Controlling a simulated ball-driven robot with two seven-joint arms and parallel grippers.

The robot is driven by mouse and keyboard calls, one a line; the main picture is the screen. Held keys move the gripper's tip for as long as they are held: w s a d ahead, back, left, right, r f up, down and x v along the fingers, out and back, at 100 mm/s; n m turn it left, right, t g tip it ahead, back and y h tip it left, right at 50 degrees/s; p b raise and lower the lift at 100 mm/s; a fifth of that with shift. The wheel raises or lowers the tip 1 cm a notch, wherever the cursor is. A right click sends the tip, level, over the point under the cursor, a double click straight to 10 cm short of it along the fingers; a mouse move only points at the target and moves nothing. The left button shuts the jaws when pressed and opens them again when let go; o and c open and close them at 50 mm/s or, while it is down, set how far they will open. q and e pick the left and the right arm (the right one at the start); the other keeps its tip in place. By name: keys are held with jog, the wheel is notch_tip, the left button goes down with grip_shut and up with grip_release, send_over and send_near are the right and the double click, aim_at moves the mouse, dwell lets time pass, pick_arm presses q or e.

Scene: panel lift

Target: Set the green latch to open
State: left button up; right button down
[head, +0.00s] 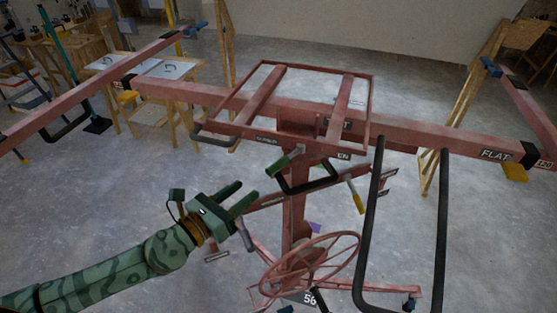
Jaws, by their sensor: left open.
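The green latch (286,161) is a short green-handled lever on the red panel lift's head, just below the cradle frame. Its handle slants down to the left. A label ending in "EN" (343,156) sits to its right, partly hidden. My left gripper (249,192) is open and empty, below and left of the latch, and apart from it. Its fingers point up and right. My right gripper is not in view.
The red lift has a long crossbar (430,136), a mast (293,210) and a handwheel (310,259). A black U-shaped bar (369,220) stands at right. A yellow-handled lever (357,197) hangs right of the mast. A worktable (165,68) is behind left.

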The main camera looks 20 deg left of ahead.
aim_at(284, 162)
pick_arm(q)
jog(key=p+x, duration=0.1)
jog(key=x, duration=1)
jog(key=shift+w+d+p, duration=0.15)
jog(key=shift+w+p, duration=0.15)
jog(key=shift+p, duration=0.05)
jog(key=shift+w+d, duration=0.35)
jog(key=shift+w, duration=0.15)
grip_shut()
